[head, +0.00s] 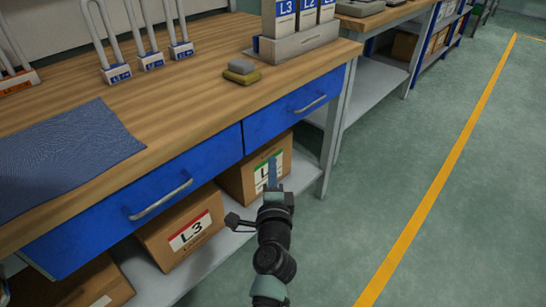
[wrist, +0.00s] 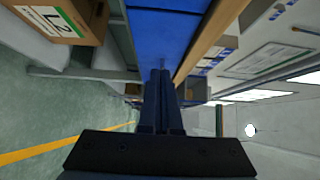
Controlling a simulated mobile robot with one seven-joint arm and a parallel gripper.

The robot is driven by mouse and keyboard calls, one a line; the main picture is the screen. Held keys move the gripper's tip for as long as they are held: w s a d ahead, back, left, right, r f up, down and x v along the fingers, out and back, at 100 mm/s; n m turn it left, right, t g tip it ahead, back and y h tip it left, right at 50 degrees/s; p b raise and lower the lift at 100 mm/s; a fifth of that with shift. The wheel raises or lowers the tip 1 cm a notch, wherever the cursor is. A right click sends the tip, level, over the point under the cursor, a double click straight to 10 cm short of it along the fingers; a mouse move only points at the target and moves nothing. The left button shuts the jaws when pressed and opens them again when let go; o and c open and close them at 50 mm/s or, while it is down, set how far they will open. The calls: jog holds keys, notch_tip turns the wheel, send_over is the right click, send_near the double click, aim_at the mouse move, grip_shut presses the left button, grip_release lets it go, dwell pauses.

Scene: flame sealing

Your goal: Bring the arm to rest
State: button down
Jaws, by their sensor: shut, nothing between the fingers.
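My arm reaches up from the bottom of the head view, in front of the workbench (head: 190,110). My gripper (head: 272,164) is shut and empty, near the bench's lower shelf and below the right drawer. It appears in front of a cardboard box with a green-striped label (head: 240,182); I cannot tell the gap. In the wrist view the two fingers of my gripper (wrist: 161,75) lie side by side with nothing between them.
Blue drawers (head: 300,105) with metal handles front the bench. A box marked L3 (head: 180,235) sits on the lower shelf. Green floor right of the bench is clear, with a yellow line (head: 440,180).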

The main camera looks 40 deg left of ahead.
jog(key=shift+s+d, duration=0.5)
jog(key=shift+d, duration=0.05)
jog(key=w+d+r+n+t, duration=0.15)
jog(key=d+r, duration=0.35)
jog(key=r, duration=0.5)
jog(key=w+d+r+n+t+h, duration=0.1)
jog(key=d+r+n+t, duration=0.3)
jog(key=r, duration=0.5)
jog(key=w+d+r+n+t, duration=0.15)
jog(key=d+r, duration=0.35)
jog(key=r, duration=0.5)
jog(key=s+d+r+n+t+h, duration=0.1)
jog(key=s+d+r+t+h, duration=0.35)
jog(key=s+d+r, duration=0.4)
jog(key=s+d+r+n+t+h, duration=0.1)
jog(key=s+d+r+t+h, duration=0.2)
jog(key=s+d+r+h, duration=0.55)
notch_tip(320, 180, up, 33)
jog(key=w+d+y+p, duration=0.1)
jog(key=w+d+p, duration=0.1)
jog(key=p, duration=2.7)
jog(key=shift+w+y+p, duration=0.2)
jog(key=shift+y+p, duration=0.15)
jog(key=shift+y, duration=0.05)
jog(key=shift+a, duration=0.15)
